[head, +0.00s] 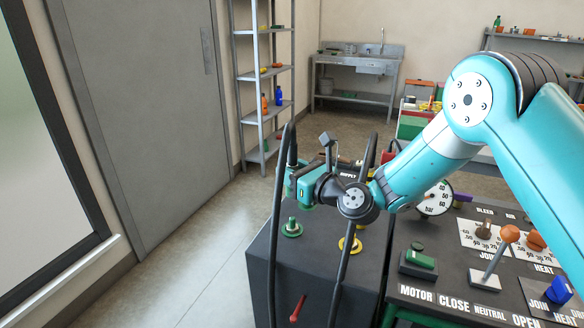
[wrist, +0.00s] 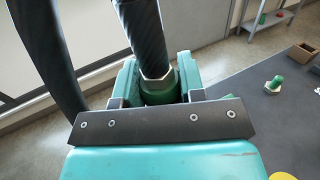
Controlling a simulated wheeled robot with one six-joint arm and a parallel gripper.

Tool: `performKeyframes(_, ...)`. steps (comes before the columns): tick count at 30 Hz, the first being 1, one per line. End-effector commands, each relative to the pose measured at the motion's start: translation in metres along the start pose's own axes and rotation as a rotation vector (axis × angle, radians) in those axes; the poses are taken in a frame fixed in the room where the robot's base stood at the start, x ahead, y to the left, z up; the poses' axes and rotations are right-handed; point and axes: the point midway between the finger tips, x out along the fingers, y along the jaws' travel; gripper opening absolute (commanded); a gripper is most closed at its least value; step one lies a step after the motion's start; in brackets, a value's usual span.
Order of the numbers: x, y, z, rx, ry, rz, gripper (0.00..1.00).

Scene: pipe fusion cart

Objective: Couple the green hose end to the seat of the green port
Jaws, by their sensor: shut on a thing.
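My gripper (head: 301,186) is shut on the green hose end (wrist: 160,86), above the dark cart top. In the wrist view the jaws (wrist: 158,92) stand on both sides of its green collar, and the black hose (wrist: 146,35) rises out of it. The lower tip of the hose end is hidden in the wrist view. The green port (head: 291,229) stands upright on the cart top, below and slightly left of my gripper in the head view. It also shows at the right of the wrist view (wrist: 274,84), apart from the hose end and with nothing on it.
A yellow port (head: 350,244) sits right of the green one, partly behind a hanging black hose (head: 345,275). A red lever (head: 298,307) is on the cart's front. A control panel (head: 470,258) with levers and a gauge (head: 435,199) lies to the right.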

Motion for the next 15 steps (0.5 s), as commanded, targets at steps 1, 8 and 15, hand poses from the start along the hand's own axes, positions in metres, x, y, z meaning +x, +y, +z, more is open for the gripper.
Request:
performKeyframes(1,0.001,0.001,0.0,0.0,-0.001,0.001,0.0)
performKeyframes(8,0.0,0.001,0.002,0.001,0.0,0.001,0.0)
performKeyframes(15,0.0,0.001,-0.018,0.001,0.0,0.001,0.0)
